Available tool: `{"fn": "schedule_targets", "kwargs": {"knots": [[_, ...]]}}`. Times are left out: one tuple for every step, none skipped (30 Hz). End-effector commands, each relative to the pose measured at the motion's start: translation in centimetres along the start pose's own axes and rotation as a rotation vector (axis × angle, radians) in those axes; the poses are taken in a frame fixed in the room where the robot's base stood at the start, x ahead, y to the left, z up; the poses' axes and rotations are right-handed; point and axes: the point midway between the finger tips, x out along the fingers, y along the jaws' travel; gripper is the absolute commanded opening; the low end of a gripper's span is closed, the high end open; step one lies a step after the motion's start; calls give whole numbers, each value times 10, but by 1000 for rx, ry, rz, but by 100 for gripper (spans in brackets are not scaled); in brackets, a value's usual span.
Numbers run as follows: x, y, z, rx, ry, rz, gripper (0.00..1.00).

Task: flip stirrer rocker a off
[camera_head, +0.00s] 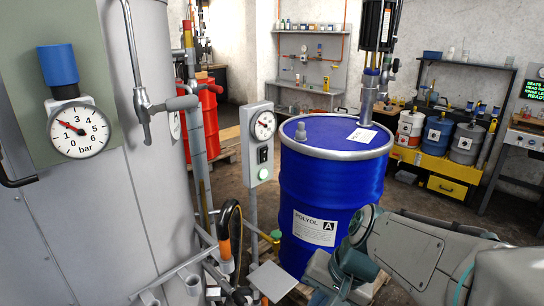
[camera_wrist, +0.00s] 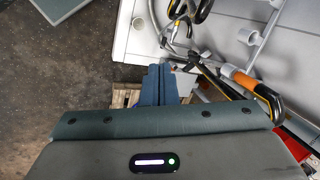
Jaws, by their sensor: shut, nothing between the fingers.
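A grey control box (camera_head: 258,140) stands on a post between the steel tank and the blue drum. The rocker's tilt and lettering are too small to read. The blue drum (camera_head: 330,190) is labelled POLYOL A. My gripper (camera_wrist: 160,70) is shut and empty in the wrist view, pointing down toward the floor and hoses. My arm shows at the lower right of the head view, in front of the drum; the fingertips cannot be made out there. The rocker is not in the wrist view.
The steel tank (camera_head: 75,220) with a gauge fills the left. A hose nozzle with an orange grip (camera_head: 226,245) and pipework stand below the box, and the orange grip shows right of my fingers (camera_wrist: 243,81). A red drum (camera_head: 203,120) is behind. Open floor lies at the wrist view's left.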

Motion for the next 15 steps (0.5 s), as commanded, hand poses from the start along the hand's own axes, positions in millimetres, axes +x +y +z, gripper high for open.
{"fn": "schedule_targets", "kwargs": {"knots": [[3,-17,-9,96,-47,-65,0],[5,-27,-14,156,-75,-110,0],[7,-42,-22,234,-111,-170,0],[8,-52,-28,294,-139,-214,0],[8,-63,-35,352,-167,-260,0],[9,-76,-45,431,-204,-320,0],[8,-86,-54,489,-232,-366,0],[8,-96,-63,547,-262,-412,0],[7,-108,-76,626,-299,-477,0],[5,-116,-87,684,-328,-525,0],[4,-124,-98,741,-358,-573,0],[2,-133,-115,818,-396,-638,0],[0,-139,-127,874,-425,-689,0],[-3,-144,-141,932,-454,-740,0],[-6,-150,-159,1005,-493,-808,0]]}}
